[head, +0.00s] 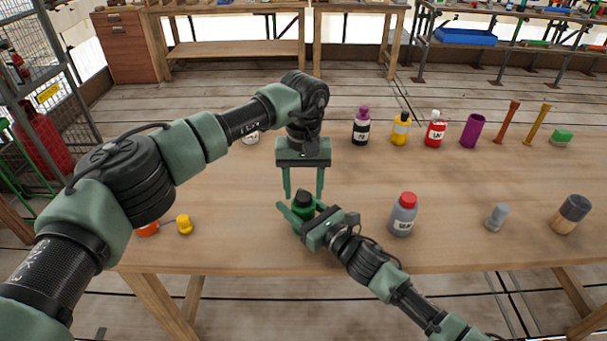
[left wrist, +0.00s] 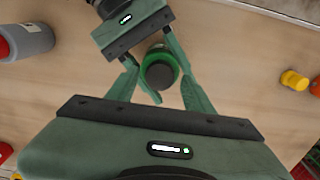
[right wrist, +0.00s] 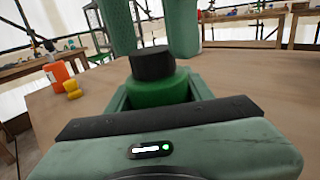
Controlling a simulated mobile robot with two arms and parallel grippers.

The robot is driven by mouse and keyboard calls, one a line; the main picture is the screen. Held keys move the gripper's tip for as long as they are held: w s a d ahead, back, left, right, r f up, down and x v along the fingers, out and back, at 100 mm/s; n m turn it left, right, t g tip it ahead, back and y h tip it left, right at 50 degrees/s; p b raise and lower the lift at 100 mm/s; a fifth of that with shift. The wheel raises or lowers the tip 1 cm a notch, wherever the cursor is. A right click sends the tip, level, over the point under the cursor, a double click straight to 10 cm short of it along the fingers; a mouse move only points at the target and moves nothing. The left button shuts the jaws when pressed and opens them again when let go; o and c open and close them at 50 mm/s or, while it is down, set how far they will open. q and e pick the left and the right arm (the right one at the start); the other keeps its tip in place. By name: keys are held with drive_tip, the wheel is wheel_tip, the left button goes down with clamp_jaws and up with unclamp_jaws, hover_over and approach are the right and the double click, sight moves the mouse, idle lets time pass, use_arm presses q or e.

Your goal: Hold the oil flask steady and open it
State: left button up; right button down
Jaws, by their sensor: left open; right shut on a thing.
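The oil flask (head: 301,217) is a green bottle with a black cap (head: 304,198), upright on the wooden table. My right gripper (head: 296,216) is shut around the green body from the side, low down; the right wrist view shows the body (right wrist: 160,90) between its fingers. My left gripper (head: 304,195) points straight down from above, open, its fingers on either side of the cap. In the left wrist view the cap (left wrist: 160,75) lies between the spread fingers, with gaps on both sides. Whether a left finger touches the cap cannot be told.
A grey bottle with a red cap (head: 403,215) stands just right of my right gripper. A yellow piece (head: 184,224) and an orange item (head: 148,229) lie at left. Several bottles, including a yellow one (head: 401,130), stand along the back. The table between is clear.

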use_arm(q)
drive_tip(key=shift+f, duration=0.65)
